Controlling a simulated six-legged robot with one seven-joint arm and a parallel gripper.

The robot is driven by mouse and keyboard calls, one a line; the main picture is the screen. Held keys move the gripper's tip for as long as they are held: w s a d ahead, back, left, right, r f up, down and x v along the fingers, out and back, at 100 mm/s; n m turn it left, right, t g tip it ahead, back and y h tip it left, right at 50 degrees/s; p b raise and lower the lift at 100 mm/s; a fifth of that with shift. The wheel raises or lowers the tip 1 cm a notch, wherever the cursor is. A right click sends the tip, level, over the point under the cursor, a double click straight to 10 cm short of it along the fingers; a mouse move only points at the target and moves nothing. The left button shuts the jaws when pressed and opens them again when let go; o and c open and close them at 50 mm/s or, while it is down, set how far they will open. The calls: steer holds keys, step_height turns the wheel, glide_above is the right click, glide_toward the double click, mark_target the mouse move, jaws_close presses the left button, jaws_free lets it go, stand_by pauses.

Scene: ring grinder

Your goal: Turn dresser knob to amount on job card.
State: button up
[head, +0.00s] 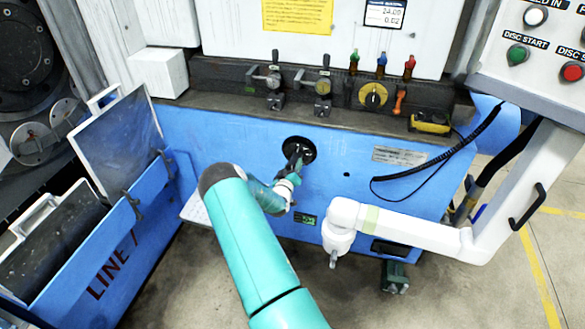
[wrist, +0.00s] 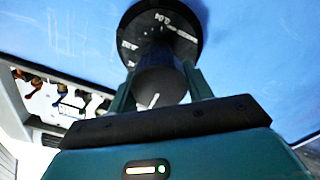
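The dresser knob is a black knob with a dial plate (head: 305,145) on the blue machine front. In the wrist view the dial (wrist: 177,30) has white marks, and the knob (wrist: 163,84) has a white pointer line on its near face. My gripper (head: 294,166) reaches the knob from the front. In the wrist view its fingers (wrist: 160,82) lie along both sides of the knob and appear closed against it. The job card (head: 385,13) is on the white panel above; 24.00 and 0.02 can be read, but its top is cut off.
A white jointed arm (head: 400,226) stands right of my gripper, below a button panel (head: 540,45). A black cable (head: 435,165) hangs at the right. A blue rack (head: 110,250) with framed plates is at the left. A ledge above holds clamps, a yellow dial (head: 373,95) and a yellow tool (head: 430,122).

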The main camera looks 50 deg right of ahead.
steer(key=shift+m, duration=0.3)
steer(key=m, duration=0.2)
steer(key=shift+s+m, duration=0.1)
steer(key=shift+m, duration=0.2)
steer(key=m, duration=0.4)
steer(key=shift+d, duration=0.1)
steer(key=m, duration=0.5)
steer(key=shift+s, duration=0.1)
steer(key=shift+m, duration=1.8)
steer(key=o, duration=0.9)
steer(key=shift+o, duration=0.2)
